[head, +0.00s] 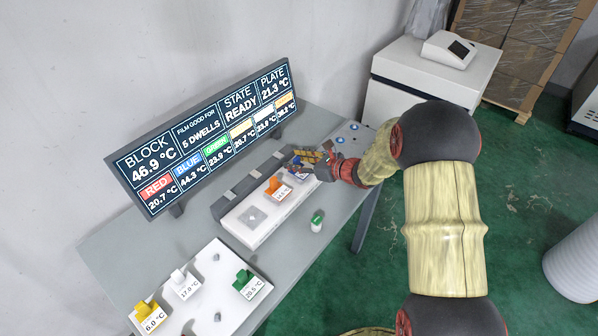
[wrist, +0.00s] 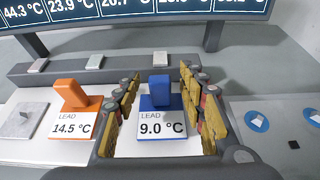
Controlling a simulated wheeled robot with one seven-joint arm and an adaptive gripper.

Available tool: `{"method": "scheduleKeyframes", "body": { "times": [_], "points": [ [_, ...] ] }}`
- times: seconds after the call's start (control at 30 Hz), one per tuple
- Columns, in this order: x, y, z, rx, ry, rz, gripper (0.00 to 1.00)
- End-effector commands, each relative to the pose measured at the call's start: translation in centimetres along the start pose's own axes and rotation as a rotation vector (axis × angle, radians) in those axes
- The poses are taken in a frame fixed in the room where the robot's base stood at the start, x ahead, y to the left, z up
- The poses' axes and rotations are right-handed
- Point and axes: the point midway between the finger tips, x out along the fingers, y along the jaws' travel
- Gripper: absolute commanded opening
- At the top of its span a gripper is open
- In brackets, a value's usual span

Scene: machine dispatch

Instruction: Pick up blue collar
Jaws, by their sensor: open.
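The blue collar (wrist: 160,95) stands upright on the white block, with a label reading LEAD 9.0 °C on its front. My gripper (wrist: 159,84) is open in the wrist view, with one yellow-padded finger on each side of the collar. A gap shows between the collar and each finger. In the head view, my gripper (head: 309,158) is over the right part of the block and hides most of the blue collar.
An orange collar (wrist: 76,95) labelled 14.5 °C stands just left of my gripper. The white block (head: 254,234) lies below a display panel (head: 205,134). A green-capped vial (head: 317,221) stands in front. A white tray (head: 208,262) holds yellow, white and green collars. Blue buttons (wrist: 257,121) are at right.

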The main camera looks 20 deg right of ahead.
Motion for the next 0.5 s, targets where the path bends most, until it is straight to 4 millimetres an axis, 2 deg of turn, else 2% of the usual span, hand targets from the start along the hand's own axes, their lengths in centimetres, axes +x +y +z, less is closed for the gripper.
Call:
{"method": "scheduleKeyframes", "body": {
  "times": [0.17, 0.5],
  "points": [
    [-0.04, -0.05, 0.07, 0.000, 0.000, -0.001, 0.40],
    [-0.06, -0.05, 0.05, 0.000, 0.000, -0.001, 0.21]
  ]
}}
